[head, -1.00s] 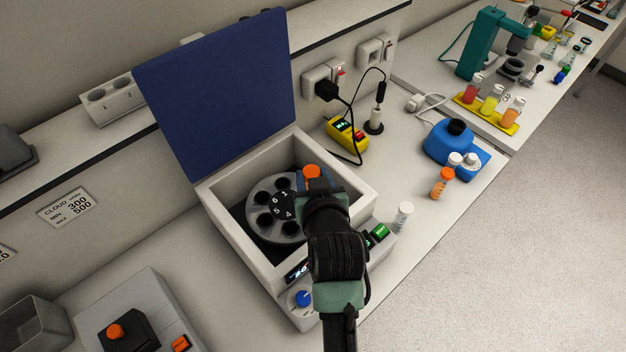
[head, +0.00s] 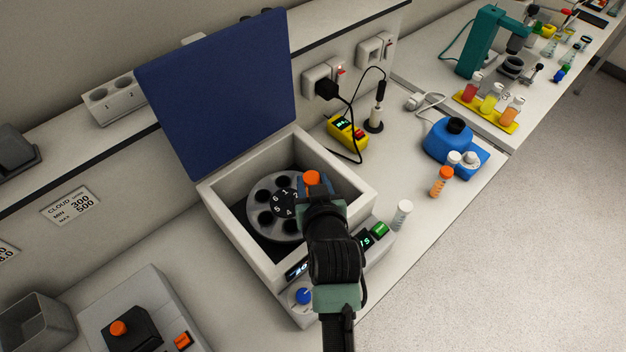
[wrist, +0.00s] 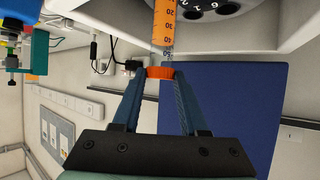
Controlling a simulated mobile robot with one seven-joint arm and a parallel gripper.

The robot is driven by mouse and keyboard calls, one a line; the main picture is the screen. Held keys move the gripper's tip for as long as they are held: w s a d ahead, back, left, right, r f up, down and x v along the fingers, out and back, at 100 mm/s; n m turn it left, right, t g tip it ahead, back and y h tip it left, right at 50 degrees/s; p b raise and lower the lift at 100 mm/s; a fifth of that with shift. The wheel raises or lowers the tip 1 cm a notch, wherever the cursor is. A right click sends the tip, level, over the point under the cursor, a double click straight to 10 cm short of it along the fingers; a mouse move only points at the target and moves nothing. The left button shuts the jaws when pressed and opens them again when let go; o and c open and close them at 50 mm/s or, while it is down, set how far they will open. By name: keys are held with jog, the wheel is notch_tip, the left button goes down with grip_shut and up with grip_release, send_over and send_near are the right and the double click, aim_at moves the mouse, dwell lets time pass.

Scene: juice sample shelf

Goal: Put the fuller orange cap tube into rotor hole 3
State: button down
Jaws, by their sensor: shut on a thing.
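My gripper (head: 315,188) is shut on an orange cap tube, with its fingers on either side of the orange cap (wrist: 161,72). The tube (wrist: 164,30) holds orange liquid and has a printed scale; its far end is out of the wrist view. In the head view only its cap (head: 312,177) shows, over the right side of the grey rotor (head: 290,232). Numbers 6, 1, 2, 5 and 4 are readable; the hole 3 area is hidden behind my gripper. The rotor also shows in the wrist view (wrist: 232,10), beside the tube. Another orange cap tube (head: 441,182) stands on the bench.
The open centrifuge (head: 222,218) has raised walls and a blue lid (head: 215,95) standing up behind. A white-capped tube (head: 402,215) stands close to its right. A blue mixer (head: 445,142) and yellow meter (head: 346,133) stand farther back.

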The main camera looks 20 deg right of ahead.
jog(key=shift+f, duration=0.4)
jog(key=shift+f+b, duration=2.8)
jog(key=shift+f, duration=1)
dwell(0.6)
jog(key=shift+c, duration=1.8)
grip_release()
jog(key=b+v, duration=0.2)
jog(key=v, duration=1.1)
